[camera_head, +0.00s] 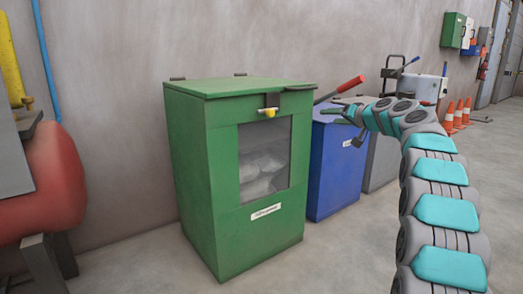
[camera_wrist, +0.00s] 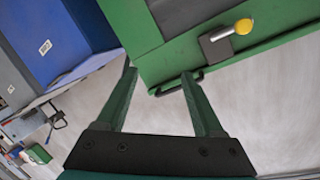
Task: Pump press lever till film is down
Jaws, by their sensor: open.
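A green cabinet (camera_head: 190,160), apparently the press, stands against the wall with its lid shut. Behind its front window, pale crumpled film (camera_head: 262,172) lies in the lower part. A lever with a red grip (camera_head: 350,84) slants up from beside the cabinet's right side; its base is hidden. My gripper (camera_head: 345,112) is near the cabinet's upper right, just below the lever, apart from it.
A yellow knob latch (camera_head: 269,112) is on the cabinet front and also shows in the wrist view (camera_wrist: 243,26). A blue bin (camera_head: 333,170) and a grey one (camera_head: 383,160) stand to the right. A red tank (camera_head: 50,185) is at left. Floor in front is clear.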

